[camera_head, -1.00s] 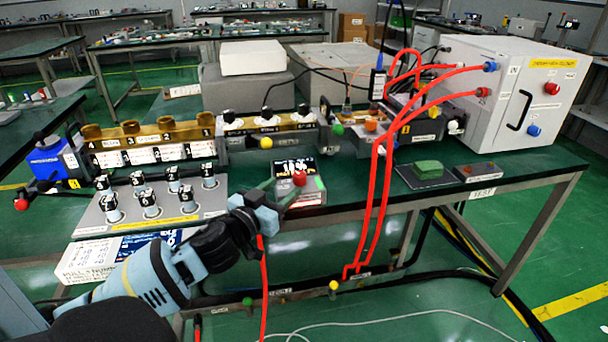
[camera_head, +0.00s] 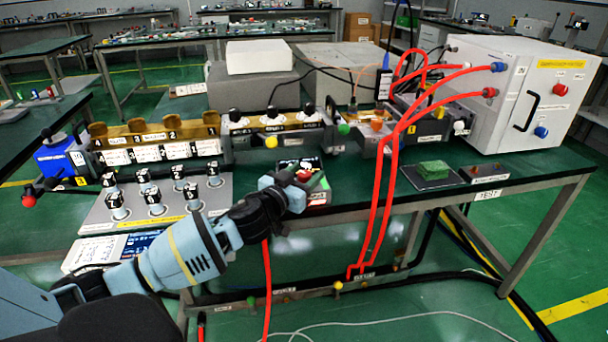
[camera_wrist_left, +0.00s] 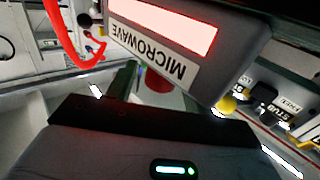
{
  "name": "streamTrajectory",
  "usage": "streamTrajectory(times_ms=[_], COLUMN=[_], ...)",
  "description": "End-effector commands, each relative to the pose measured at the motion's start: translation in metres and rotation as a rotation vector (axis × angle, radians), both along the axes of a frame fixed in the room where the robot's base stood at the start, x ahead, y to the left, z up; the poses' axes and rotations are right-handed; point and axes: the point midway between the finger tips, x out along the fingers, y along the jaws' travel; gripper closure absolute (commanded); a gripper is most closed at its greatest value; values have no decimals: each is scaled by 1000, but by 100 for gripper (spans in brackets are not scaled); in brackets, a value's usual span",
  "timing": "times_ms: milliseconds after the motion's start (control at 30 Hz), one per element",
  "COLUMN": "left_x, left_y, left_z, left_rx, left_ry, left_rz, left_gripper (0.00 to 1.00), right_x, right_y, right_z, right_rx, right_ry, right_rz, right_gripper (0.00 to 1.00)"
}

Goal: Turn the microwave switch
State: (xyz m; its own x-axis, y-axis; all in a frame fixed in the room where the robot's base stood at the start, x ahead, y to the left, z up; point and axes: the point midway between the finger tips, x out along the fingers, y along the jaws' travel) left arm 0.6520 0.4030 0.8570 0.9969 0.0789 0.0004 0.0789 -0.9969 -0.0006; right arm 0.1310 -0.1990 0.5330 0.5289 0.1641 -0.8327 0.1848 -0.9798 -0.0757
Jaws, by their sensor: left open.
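The microwave control box (camera_head: 318,197) is a small grey unit at the front edge of the green bench, in the middle of the head view. In the wrist view the box (camera_wrist_left: 240,60) appears upside down, with a MICROWAVE label and a lit red display. Its red round switch (camera_wrist_left: 155,85) shows partly, just beyond my gripper body. My left gripper (camera_head: 303,177) is open in front of the box, at the switch. The gripper hides much of the switch and box front in the head view. I cannot tell whether the fingers touch the switch. My right gripper is out of view.
Red cables (camera_head: 380,190) hang over the bench edge right of the box. A panel of black knobs (camera_head: 150,205) stands left of it, and a brass waveguide line (camera_head: 155,135) runs behind. A white cabinet (camera_head: 500,90) stands at the right.

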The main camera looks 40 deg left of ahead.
Motion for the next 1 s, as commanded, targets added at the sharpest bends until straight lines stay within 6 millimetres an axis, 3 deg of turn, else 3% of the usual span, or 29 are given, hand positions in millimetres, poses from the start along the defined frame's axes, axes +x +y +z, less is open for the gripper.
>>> streamTrajectory(times_ms=[200, 533, 1000], left_x=[0, 0, 0], left_y=[0, 0, -2], left_z=[0, 0, -1], left_rx=[-1, -1, -10], left_ry=[0, 0, 0], left_rz=[0, 0, 101], left_gripper=[51, 93, 93], right_x=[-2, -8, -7], right_y=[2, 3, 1], right_z=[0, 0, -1], right_rx=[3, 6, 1], right_ry=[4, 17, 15], right_rz=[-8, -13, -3], right_gripper=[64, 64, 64])
